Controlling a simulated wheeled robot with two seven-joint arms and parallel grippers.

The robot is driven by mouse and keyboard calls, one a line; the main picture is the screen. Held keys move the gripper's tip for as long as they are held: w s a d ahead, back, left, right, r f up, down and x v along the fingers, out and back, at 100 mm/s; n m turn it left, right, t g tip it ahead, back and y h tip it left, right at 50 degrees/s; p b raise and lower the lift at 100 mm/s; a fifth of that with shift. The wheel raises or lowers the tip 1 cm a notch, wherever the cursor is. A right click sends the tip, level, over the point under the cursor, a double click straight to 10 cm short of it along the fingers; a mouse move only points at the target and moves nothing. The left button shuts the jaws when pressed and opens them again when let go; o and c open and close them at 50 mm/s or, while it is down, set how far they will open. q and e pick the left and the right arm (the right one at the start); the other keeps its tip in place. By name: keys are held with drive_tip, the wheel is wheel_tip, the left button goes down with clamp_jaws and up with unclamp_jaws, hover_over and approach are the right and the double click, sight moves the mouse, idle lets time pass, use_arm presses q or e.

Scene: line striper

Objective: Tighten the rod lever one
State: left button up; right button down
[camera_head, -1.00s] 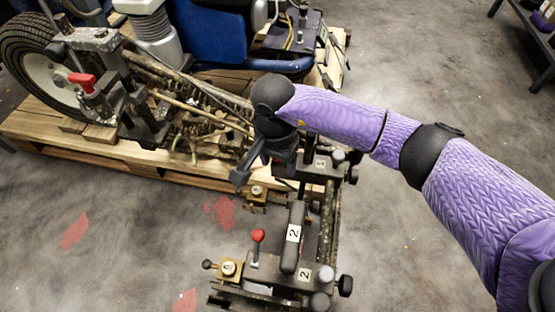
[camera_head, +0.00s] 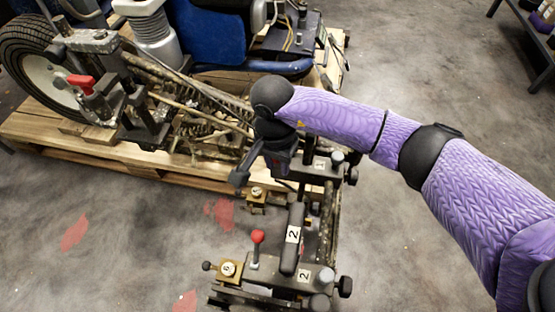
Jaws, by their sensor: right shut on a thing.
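The line striper (camera_head: 215,115) sits on a wooden pallet, with its rod frame (camera_head: 330,225) reaching out over the floor toward the front. My right gripper (camera_head: 243,176) is at the far end of this frame, next to the mount labelled 1 (camera_head: 319,165). It is shut, and what it grips, likely the lever at that mount, is hidden behind the gripper and wrist. A second lever with a red knob (camera_head: 258,237) stands upright at the nearer mount labelled 2 (camera_head: 303,275). My left gripper does not show.
A black handle labelled 2 (camera_head: 292,236) stands between the two mounts. The wooden pallet (camera_head: 95,160) lies behind the frame. A red-handled clamp (camera_head: 82,82) is by the wheel at left. The floor (camera_head: 130,250) at front left is clear.

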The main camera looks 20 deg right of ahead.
idle(0.8)
drive_tip(key=g+y, duration=0.1)
drive_tip(key=w+r+g+y, duration=0.1)
drive_tip(key=g, duration=0.1)
drive_tip(key=d+g+y, duration=0.1)
drive_tip(key=shift+w+r+g, duration=0.15)
drive_tip(key=shift+w+g, duration=0.15)
